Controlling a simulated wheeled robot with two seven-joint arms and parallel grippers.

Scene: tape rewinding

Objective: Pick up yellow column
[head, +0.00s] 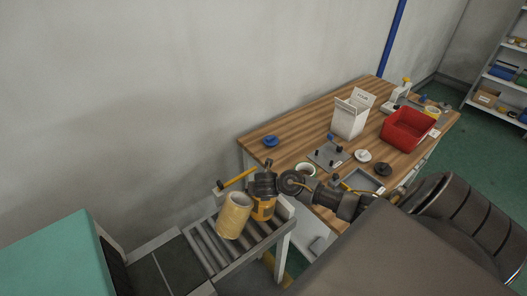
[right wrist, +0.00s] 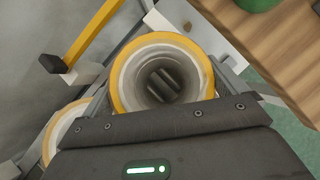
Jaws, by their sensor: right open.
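Two hollow yellow columns stand side by side on the roller stand. The orange-yellow column (head: 263,209) is partly hidden under my right gripper (head: 264,186). In the right wrist view, its round yellow rim (right wrist: 122,83) and hollow core fill the middle. My right gripper's two dark fingers (right wrist: 164,86) show against this hollow; they are open, with a narrow gap. I cannot tell how deep they sit. The paler yellow column (head: 233,219) stands just left and also shows at the right wrist view's lower left (right wrist: 63,130). My left gripper is not in view.
The roller stand (head: 205,245) has an orange bar (head: 240,178) behind the columns. The wooden table (head: 292,120) to the right holds a red bin (head: 408,129), a white box (head: 350,117) and small parts. A teal-topped block (head: 55,258) stands at lower left.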

